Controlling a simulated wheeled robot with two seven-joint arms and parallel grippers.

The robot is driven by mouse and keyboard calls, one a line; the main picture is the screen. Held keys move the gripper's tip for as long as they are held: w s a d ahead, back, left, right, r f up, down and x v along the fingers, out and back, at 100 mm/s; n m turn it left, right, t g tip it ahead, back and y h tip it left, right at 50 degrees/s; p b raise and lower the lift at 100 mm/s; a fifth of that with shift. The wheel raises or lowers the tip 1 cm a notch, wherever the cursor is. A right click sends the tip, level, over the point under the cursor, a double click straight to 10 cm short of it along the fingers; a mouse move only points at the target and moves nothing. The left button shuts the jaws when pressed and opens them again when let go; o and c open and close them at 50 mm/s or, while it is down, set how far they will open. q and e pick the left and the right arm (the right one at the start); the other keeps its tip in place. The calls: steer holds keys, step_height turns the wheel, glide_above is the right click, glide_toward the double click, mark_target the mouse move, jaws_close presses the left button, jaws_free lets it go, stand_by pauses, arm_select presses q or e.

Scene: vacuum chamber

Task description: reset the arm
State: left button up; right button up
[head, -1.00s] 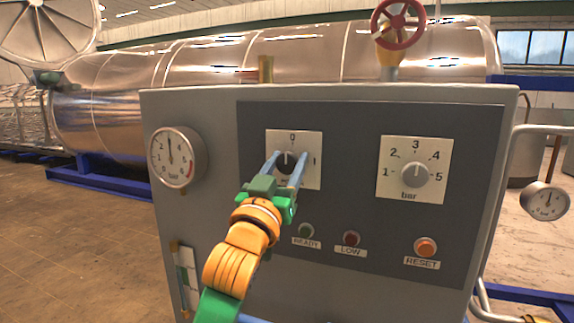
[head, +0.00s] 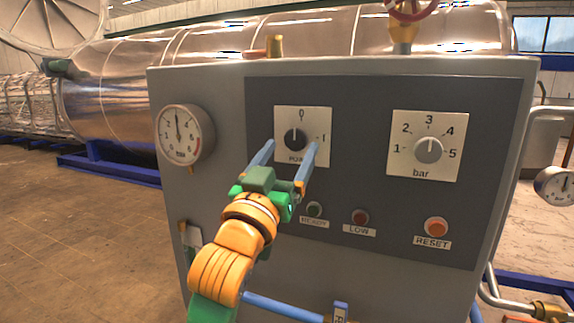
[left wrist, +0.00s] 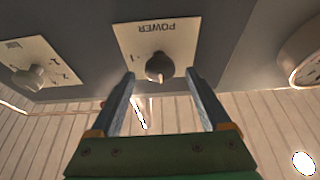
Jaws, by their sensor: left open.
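My left gripper (head: 292,146) is open and empty in front of the black power knob (head: 294,138) on the control panel (head: 375,85). In the left wrist view the open fingers (left wrist: 159,78) point at the knob (left wrist: 159,67), which sits between and beyond their tips, with a visible gap. The knob's white mark points to 0 on its white plate. My left arm is bent and comes in from below. My right gripper is in neither view.
Open floor (head: 80,240) lies left.

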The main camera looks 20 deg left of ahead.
arm_select(q)
steer(key=v, duration=0.2)
steer(key=shift+s+f, duration=0.15)
steer(key=shift+s, duration=0.25)
